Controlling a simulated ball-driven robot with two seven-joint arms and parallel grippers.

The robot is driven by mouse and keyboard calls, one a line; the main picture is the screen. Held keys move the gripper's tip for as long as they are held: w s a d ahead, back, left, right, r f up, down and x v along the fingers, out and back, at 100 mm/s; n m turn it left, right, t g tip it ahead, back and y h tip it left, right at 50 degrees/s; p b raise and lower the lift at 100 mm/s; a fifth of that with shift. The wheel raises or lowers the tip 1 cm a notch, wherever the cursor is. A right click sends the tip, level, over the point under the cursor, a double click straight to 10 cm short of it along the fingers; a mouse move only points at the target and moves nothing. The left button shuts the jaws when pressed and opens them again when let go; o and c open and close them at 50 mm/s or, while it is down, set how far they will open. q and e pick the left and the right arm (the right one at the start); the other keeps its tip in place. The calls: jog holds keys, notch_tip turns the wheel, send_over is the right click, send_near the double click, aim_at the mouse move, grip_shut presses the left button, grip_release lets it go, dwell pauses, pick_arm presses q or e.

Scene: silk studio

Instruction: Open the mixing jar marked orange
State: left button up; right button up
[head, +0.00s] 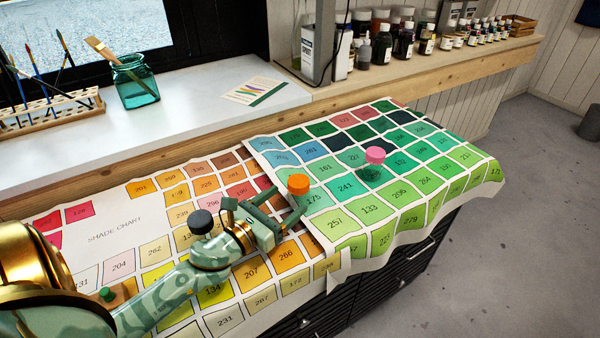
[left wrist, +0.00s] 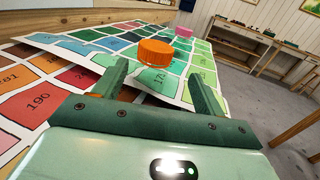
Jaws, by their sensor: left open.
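The mixing jar with the orange lid (head: 298,185) stands upright on the shade chart cloth, near the middle of the head view. Its lid is on and hides most of the jar body. The orange lid also shows in the left wrist view (left wrist: 155,53), just beyond my fingertips and roughly centred between them. My left gripper (head: 285,203) is open and empty, low over the cloth, its fingers pointing toward the jar. I cannot tell whether a finger touches the jar. My right gripper is not in view.
A pink-lidded jar (head: 375,156) stands farther back right. A dark grey lid (head: 201,222) shows beside my left arm, and a green knob (head: 106,294) at lower left. A teal glass with a brush (head: 134,84) and a brush rack (head: 45,112) stand on the sill. Bottles (head: 381,46) line the shelf.

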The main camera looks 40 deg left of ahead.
aim_at(304, 181)
pick_arm(q)
jog(key=shift+w+a+r, duration=0.1)
jog(key=shift+w+a, duration=0.1)
jog(key=shift+w, duration=0.35)
jog(key=shift+w+a, duration=0.15)
jog(key=shift+w, duration=0.4)
jog(key=w, duration=0.3)
jog(key=shift+w+d+r+b, duration=0.15)
jog(key=shift+w+b, duration=0.1)
jog(key=shift+b, duration=0.15)
jog(key=w, duration=0.2)
jog(key=shift+w, duration=0.3)
jog(key=shift+w+d, duration=0.1)
jog(key=shift+w, duration=0.1)
jog(key=c, duration=1.1)
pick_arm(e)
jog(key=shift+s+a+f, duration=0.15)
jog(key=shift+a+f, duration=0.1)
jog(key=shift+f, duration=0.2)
